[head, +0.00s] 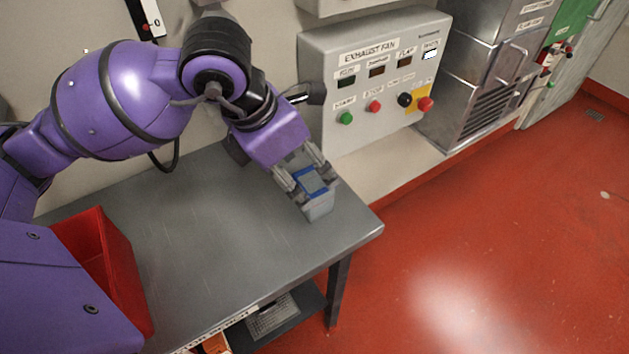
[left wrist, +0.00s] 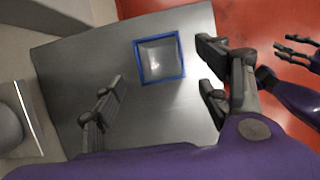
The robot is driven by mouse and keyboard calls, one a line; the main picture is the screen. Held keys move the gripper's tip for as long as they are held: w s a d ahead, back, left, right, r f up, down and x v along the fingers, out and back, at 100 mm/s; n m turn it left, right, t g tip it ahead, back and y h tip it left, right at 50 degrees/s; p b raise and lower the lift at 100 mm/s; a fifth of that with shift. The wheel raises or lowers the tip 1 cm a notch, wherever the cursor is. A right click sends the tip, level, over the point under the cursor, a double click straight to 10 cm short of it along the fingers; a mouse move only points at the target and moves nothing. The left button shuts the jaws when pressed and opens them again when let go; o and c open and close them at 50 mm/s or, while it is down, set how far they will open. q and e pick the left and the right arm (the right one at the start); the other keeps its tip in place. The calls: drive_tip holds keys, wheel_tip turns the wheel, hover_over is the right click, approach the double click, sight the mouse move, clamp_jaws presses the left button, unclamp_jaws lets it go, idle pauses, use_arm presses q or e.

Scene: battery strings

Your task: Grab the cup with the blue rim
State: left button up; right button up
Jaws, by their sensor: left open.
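The cup with the blue rim (head: 319,208) is a grey, square cup standing upright near the corner of the metal table (head: 190,250). In the left wrist view the cup (left wrist: 159,62) shows from above, with its blue square rim and empty-looking inside. My left gripper (head: 309,180) is open, with a finger on either side of the cup's rim in the head view. In the left wrist view the left gripper's fingers (left wrist: 160,88) are wide apart and do not visibly touch the cup. My right gripper (left wrist: 292,48) shows at the right edge there, fingers apart and empty.
A red bin (head: 112,262) stands at the table's left end. A control panel labelled exhaust fan (head: 372,82) is on the wall behind. Metal cabinets (head: 490,75) stand further right. The table around the cup is clear, and its edge is close by.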

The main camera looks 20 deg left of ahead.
sight(314, 185)
use_arm(q)
drive_tip(key=shift+x, duration=1)
drive_tip(key=x, duration=0.4)
drive_tip(key=shift+w+d+f, duration=0.2)
drive_tip(key=shift+w+f, duration=0.05)
drive_tip(key=shift+f, duration=0.05)
drive_tip(key=c, duration=1.1)
drive_tip(key=shift+c, duration=0.2)
use_arm(e)
drive_tip(key=shift+s+d+r, duration=0.1)
drive_tip(key=shift+r, duration=0.05)
use_arm(q)
drive_tip(key=shift+r, duration=0.1)
